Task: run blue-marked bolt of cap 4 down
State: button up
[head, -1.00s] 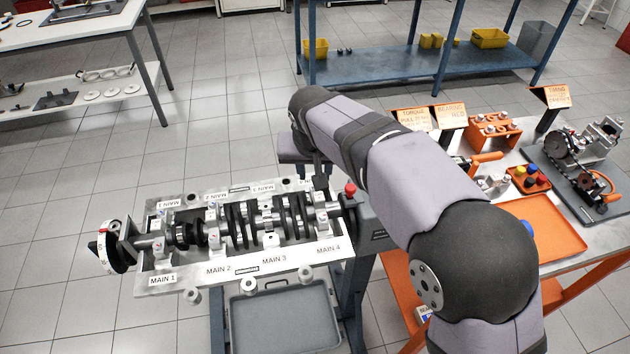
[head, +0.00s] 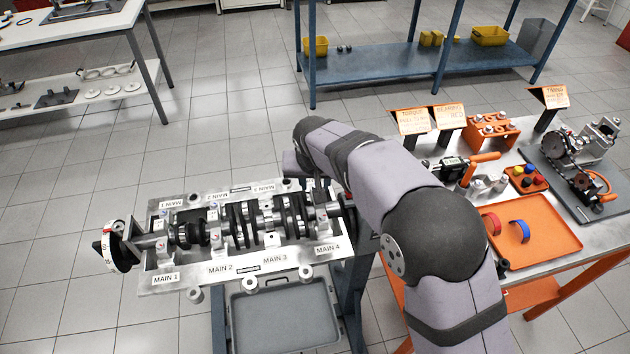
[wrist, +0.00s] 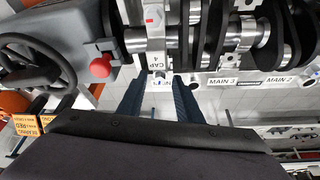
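Main cap 4 (wrist: 155,42) is seated over the crankshaft (wrist: 205,38) in the wrist view, its label reading CAP 4. One end of the cap carries a red mark (wrist: 152,15). My gripper (wrist: 160,80) is at the cap's other end, its two dark blue fingers apart. A small bolt head (wrist: 160,74) shows between the fingertips, with a gap visible on each side. Its colour mark cannot be made out.
A red knob (wrist: 100,67) and a dark handwheel (wrist: 40,70) are beside the cap in the wrist view. A grey tray (head: 285,342) is below the block. The right bench holds an orange tray (head: 553,238) with red and blue curved pieces, and a digital-display tool (head: 455,167).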

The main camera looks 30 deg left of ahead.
grip_shut()
jog(key=shift+m, duration=0.4)
jog(key=shift+a+m+h+b, duration=0.2)
jog(key=shift+m+h+b, duration=0.25)
jog(key=shift+m, duration=0.45)
jog(key=m, duration=0.1)
jog(key=m+h+p, duration=0.1)
jog(key=m, duration=0.1)
jog(key=shift+a+r+m+h, duration=0.1)
jog(key=shift+a+m+h, duration=0.05)
jog(key=shift+m+h, duration=0.15)
jog(key=m+p, duration=0.1)
jog(key=m+h+p, duration=0.1)
jog(key=m+p, duration=0.1)
jog(key=shift+a+r+m, duration=0.2)
jog(key=shift+m, duration=0.1)
jog(key=shift+a+f+m+h+p, duration=0.1)
jog(key=shift+m+h+p, duration=0.25)
jog(key=shift+m+p, duration=0.7)
jog(key=shift+w+m+p, duration=0.1)
jog(key=shift+m+p, duration=0.15)
jog(key=shift+p, duration=0.3)
